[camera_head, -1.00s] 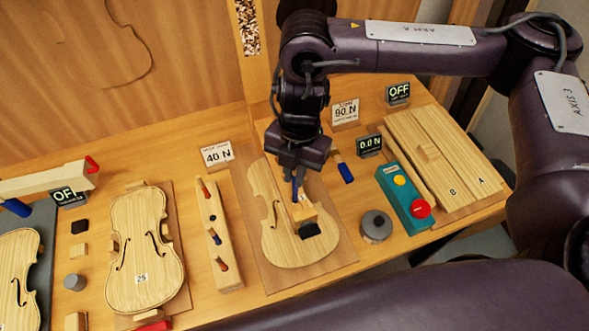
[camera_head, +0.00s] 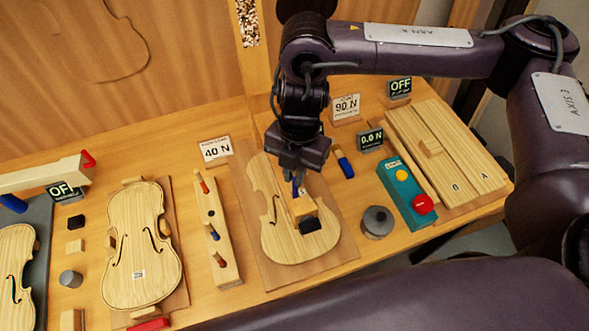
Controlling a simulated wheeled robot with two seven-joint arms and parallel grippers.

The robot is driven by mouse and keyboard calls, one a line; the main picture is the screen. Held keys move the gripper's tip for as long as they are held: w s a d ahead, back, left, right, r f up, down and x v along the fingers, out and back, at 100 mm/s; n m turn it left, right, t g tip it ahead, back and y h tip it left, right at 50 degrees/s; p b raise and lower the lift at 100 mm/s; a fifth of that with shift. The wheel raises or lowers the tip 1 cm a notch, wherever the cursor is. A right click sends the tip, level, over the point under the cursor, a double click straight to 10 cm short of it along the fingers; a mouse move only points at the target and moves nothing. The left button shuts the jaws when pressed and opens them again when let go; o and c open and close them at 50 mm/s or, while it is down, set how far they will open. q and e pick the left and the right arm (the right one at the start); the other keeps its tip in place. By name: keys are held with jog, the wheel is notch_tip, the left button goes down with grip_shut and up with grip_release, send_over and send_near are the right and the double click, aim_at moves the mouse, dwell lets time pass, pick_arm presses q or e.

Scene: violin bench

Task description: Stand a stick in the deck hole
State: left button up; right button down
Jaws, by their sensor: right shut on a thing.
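My right gripper (camera_head: 297,182) comes down from above over the centre violin plate (camera_head: 275,240). It is shut on a thin piece, probably a stick, mostly hidden by the fingers; a little blue shows at the fingertips. Directly below is a pale wooden block (camera_head: 303,207) with a black block (camera_head: 310,225) at its near side. Any hole there is hidden, and I cannot tell whether the held piece touches the block. My left gripper is out of view.
A violin body (camera_head: 143,245) lies left of the rack. A blue-ended tool (camera_head: 344,164) lies right of the gripper. A grey round weight (camera_head: 377,221), a teal button box (camera_head: 405,190) and wooden boards (camera_head: 455,155) fill the right. Small signs stand behind.

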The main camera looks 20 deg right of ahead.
aim_at(294, 195)
jog(key=shift+f+b, duration=2.3)
jog(key=shift+f, duration=1)
jog(key=c, duration=1.4)
grip_release()
jog(key=shift+r, duration=0.1)
jog(key=shift+w+d+r, duration=0.15)
jog(key=shift+r, duration=1.1)
jog(key=shift+w+d+r, duration=0.1)
jog(key=shift+r, duration=1.2)
jog(key=shift+w+d+r, duration=0.15)
jog(key=shift+r, duration=1.1)
